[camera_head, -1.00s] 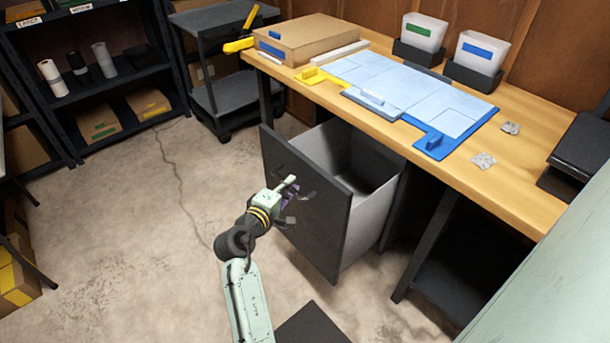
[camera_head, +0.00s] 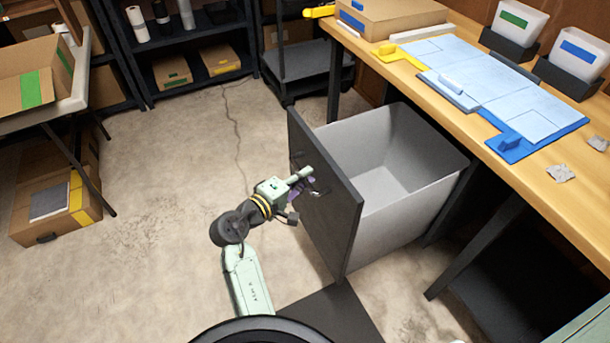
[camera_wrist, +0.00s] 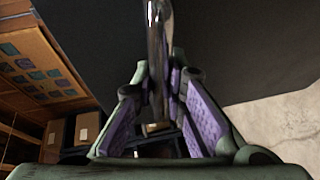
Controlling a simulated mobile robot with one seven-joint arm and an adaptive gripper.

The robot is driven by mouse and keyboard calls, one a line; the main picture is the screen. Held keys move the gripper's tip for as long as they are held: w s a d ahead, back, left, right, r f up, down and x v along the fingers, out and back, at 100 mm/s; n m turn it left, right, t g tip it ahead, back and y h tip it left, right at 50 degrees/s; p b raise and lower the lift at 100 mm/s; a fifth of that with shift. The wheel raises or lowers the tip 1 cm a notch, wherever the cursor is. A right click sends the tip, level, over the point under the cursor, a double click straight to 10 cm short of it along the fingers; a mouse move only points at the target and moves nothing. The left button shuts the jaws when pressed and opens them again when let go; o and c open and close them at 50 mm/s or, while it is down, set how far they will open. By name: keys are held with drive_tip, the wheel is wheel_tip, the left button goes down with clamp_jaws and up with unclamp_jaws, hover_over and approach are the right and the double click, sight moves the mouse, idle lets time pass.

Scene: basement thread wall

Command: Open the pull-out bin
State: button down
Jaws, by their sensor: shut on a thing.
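The pull-out bin (camera_head: 408,200) is a light grey, empty tub behind a dark front panel (camera_head: 325,200). It stands well out from under the wooden workbench, and its inside shows from above. My gripper (camera_head: 305,187) is at the outer face of the panel, shut on the bin's handle. In the wrist view the metal handle (camera_wrist: 158,60) runs between the purple-padded fingers (camera_wrist: 165,105), with the dark panel (camera_wrist: 235,45) behind it. The fingers hide part of the handle in the head view.
The workbench (camera_head: 540,190) with blue mats (camera_head: 500,95) is at the right. A folding table (camera_head: 45,105) and a cardboard box (camera_head: 55,205) stand at the left. A dark cart (camera_head: 300,60) and shelves are behind. Concrete floor (camera_head: 150,240) is clear left of my arm.

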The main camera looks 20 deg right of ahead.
drive_tip(key=c, duration=1.6)
unclamp_jaws()
drive_tip(key=v, duration=1.2)
